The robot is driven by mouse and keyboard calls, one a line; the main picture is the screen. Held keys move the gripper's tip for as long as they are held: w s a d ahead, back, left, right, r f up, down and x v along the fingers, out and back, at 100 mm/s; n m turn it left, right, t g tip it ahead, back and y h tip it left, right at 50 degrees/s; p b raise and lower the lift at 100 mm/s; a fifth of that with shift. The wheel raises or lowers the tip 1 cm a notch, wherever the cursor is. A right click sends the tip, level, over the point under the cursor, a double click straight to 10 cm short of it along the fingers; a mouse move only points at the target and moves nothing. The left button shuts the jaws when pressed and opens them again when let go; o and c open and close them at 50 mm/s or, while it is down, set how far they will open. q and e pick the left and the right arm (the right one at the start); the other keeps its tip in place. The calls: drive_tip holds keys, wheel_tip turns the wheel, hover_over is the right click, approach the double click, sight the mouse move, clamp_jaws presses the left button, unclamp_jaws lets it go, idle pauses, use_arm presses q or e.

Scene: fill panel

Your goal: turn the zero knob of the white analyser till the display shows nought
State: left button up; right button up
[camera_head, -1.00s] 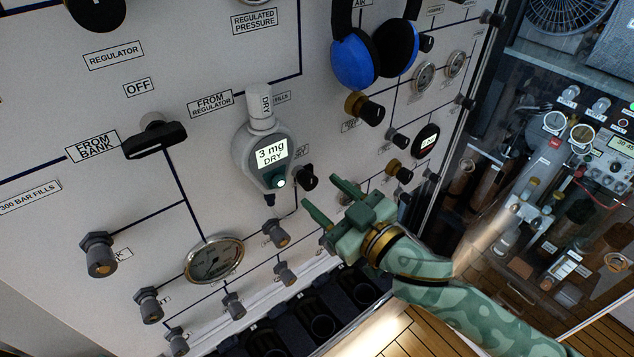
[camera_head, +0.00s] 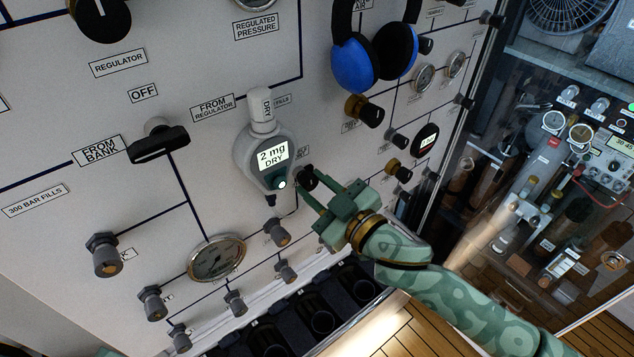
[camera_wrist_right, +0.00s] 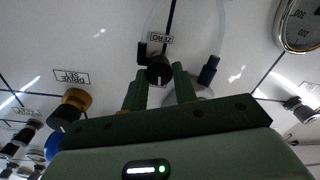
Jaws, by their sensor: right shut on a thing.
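My right gripper (camera_head: 313,183) reaches in from the lower right and is shut on this knob. In the right wrist view the knob (camera_wrist_right: 160,69), with a white mark, sits between the two green fingertips (camera_wrist_right: 158,78), below a label reading "ZERO" (camera_wrist_right: 160,38).
Close by on the panel are brass-and-black knobs (camera_head: 366,111), a round gauge (camera_head: 216,258) and small grey valves (camera_head: 277,233). Blue ear defenders (camera_head: 353,62) hang above right. A black lever (camera_head: 158,144) sticks out at left.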

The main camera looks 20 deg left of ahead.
drive_tip(key=shift+r+n+p, duration=0.2)
drive_tip(key=shift+n+p, duration=0.15)
drive_tip(key=shift+n, duration=0.35)
drive_tip(key=shift+f+n, duration=0.15)
drive_tip(key=shift+n, duration=0.55)
drive_tip(key=o, duration=1)
drive_tip(key=shift+f, duration=0.1)
use_arm(q)
drive_tip(key=shift+r, duration=0.9)
use_arm(e)
drive_tip(key=shift+s+d, duration=0.1)
use_arm(q)
drive_tip(key=shift+f+b, duration=1.15)
drive_tip(key=shift+f, duration=0.1)
use_arm(e)
drive_tip(key=shift+r+v, duration=0.15)
drive_tip(key=shift+v, duration=3.9)
drive_tip(key=shift+r+v, duration=0.1)
drive_tip(key=shift+v, duration=3.95)
